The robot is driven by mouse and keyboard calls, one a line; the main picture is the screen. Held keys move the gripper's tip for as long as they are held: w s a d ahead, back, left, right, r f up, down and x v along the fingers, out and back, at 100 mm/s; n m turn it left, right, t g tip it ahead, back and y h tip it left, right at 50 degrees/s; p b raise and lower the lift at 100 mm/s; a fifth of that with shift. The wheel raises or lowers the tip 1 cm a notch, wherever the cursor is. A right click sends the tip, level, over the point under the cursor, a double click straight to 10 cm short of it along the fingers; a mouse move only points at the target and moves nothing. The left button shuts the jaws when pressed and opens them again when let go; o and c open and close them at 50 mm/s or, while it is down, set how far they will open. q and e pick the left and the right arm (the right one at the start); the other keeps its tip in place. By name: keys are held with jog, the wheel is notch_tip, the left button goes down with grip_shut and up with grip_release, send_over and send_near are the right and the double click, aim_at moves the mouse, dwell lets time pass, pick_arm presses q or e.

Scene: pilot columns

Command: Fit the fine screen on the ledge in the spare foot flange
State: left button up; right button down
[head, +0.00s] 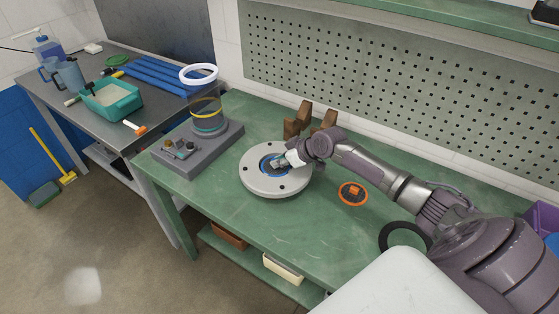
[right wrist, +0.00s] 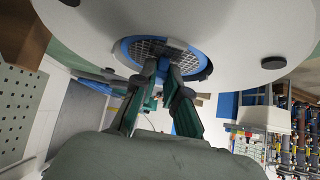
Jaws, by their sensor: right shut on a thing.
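The spare foot flange (head: 252,183) is a thick pale grey disc with dark bolt holes, flat on the green bench. The fine screen (head: 265,168), a blue-rimmed mesh disc, is at its central opening. In the right wrist view, the flange (right wrist: 245,30) surrounds the screen (right wrist: 128,50), and a dark gap shows beside the rim on the right. My right gripper (head: 283,162) is over the opening; its fingers (right wrist: 168,65) are shut on the screen's blue tab. I cannot tell whether the screen rests flat on the ledge, which is hidden. My left gripper is not in view.
An orange-rimmed disc (head: 353,193) and a black ring (head: 384,236) lie right of the flange. A grey base with a clear column (head: 206,108) stands left. Brown wooden blocks (head: 303,116) stand behind. The bench front is clear.

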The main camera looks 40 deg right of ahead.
jog(key=shift+f+b, duration=0.85)
jog(key=shift+f, duration=0.35)
jog(key=c, duration=1.1)
grip_release()
jog(key=shift+c, duration=0.2)
jog(key=shift+s, duration=0.1)
jog(key=v, duration=1)
jog(key=shift+s+d+r, duration=0.1)
jog(key=shift+d, duration=0.05)
jog(key=shift+v, duration=0.8)
